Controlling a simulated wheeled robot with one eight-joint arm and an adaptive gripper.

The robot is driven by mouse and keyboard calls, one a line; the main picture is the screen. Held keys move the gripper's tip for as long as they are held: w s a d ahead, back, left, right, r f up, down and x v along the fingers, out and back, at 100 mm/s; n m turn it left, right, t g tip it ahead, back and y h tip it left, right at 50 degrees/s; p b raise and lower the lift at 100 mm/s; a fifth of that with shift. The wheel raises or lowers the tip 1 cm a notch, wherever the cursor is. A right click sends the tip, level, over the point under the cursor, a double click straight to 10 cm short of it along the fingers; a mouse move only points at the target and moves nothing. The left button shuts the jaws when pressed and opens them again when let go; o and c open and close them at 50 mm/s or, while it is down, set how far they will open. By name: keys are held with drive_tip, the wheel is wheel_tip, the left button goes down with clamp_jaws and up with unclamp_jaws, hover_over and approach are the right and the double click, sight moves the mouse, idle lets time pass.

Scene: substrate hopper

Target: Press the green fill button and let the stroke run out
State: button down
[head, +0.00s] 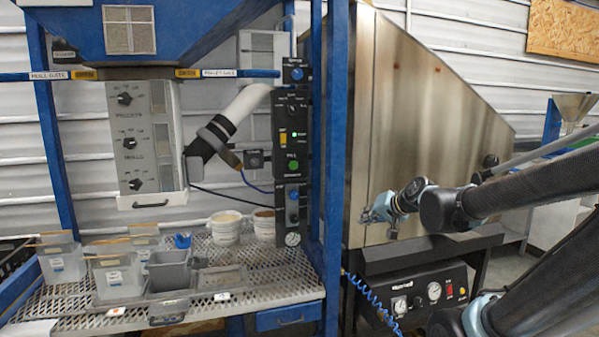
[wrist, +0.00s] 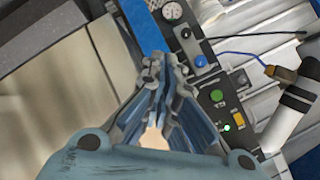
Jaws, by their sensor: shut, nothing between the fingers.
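The green fill button (head: 293,165) sits on the black control panel (head: 284,112), low on its front, below a small lit green lamp (head: 294,134). In the wrist view the button (wrist: 217,95) is to the right of my fingertips, with the lit lamp (wrist: 227,127) below it. My gripper (head: 368,216) is shut and empty. It is in front of the steel hopper side, right of the blue post and apart from the button. In the wrist view my gripper (wrist: 152,70) shows its fingers together, with nothing between them.
The blue post (head: 337,130) stands between my gripper and the panel. A blue knob (head: 293,195) is below the button. The steel hopper (head: 430,120) is behind my gripper. Tubs (head: 117,277) and a grey scoop bin (head: 170,272) stand on the mesh shelf.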

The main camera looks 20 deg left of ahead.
sight(297, 166)
drive_tip(key=w+a+r+m+t, duration=0.2)
drive_tip(key=w+a+m, duration=0.1)
drive_tip(key=a, duration=0.4)
drive_tip(key=w+a+r+m+t+y, duration=0.1)
drive_tip(key=w+a+r+m+t, duration=0.2)
drive_tip(key=a, duration=0.4)
drive_tip(key=w+a+r+m+t, duration=0.2)
drive_tip(key=w+a+r+m, duration=0.1)
drive_tip(key=a, duration=0.4)
drive_tip(key=shift+w+m+y, duration=0.4)
drive_tip(key=shift+w+m, duration=0.5)
drive_tip(key=shift+m, duration=0.3)
drive_tip(key=shift+w+a, duration=0.1)
drive_tip(key=x, duration=1.3)
drive_tip(key=shift+w+a+r, duration=0.2)
drive_tip(key=shift+w+r, duration=0.05)
drive_tip(key=shift+w, duration=0.05)
